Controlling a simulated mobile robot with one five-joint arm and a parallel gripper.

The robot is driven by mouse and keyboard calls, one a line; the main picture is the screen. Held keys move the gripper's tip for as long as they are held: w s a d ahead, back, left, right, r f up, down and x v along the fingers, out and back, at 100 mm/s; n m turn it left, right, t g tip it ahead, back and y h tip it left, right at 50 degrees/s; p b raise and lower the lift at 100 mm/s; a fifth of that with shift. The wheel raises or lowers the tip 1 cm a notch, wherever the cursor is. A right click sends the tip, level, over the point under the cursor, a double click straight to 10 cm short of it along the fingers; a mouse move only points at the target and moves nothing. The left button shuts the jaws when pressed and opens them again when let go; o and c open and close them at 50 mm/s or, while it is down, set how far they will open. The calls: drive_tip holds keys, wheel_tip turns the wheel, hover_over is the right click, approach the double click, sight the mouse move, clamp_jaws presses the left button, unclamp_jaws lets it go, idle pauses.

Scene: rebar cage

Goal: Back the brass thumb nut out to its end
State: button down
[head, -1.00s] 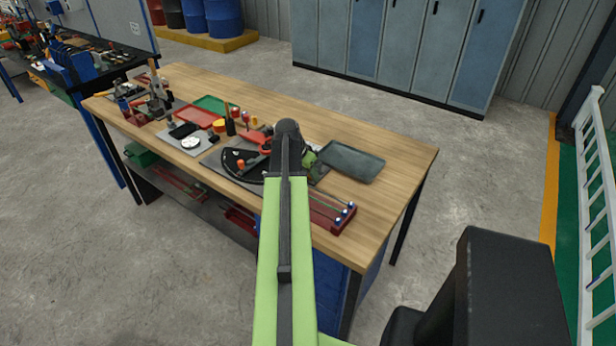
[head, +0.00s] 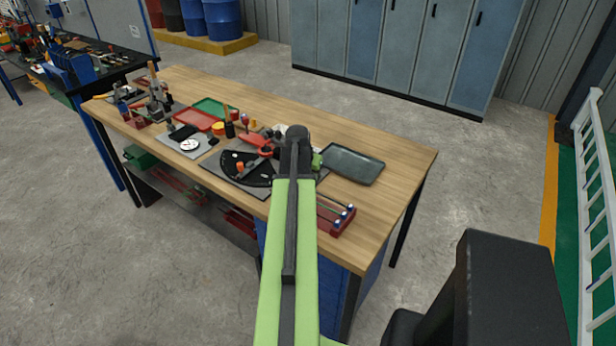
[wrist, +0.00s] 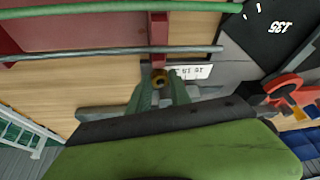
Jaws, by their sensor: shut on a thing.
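In the wrist view the brass thumb nut (wrist: 160,79) shows as a small gold ring between the tips of my gripper (wrist: 161,83). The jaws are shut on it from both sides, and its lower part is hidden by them. A narrow red post (wrist: 159,30) stands just beyond it. In the head view my own arm covers the nut and the jaws.
A red rack with rods (head: 336,214) sits at the bench's front edge. A grey rod (wrist: 100,54) crosses close to my fingertips. A black angle plate (head: 245,168) and a dark tray (head: 352,164) are nearby on the wooden bench (head: 385,215).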

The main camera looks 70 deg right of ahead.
drive_tip(key=shift+w, duration=0.1)
drive_tip(key=c, duration=1.2)
unclamp_jaws()
drive_tip(key=p+v, duration=1.6)
drive_tip(key=v, duration=0.1)
drive_tip(key=shift+a+r, duration=0.15)
drive_tip(key=shift+r, duration=0.05)
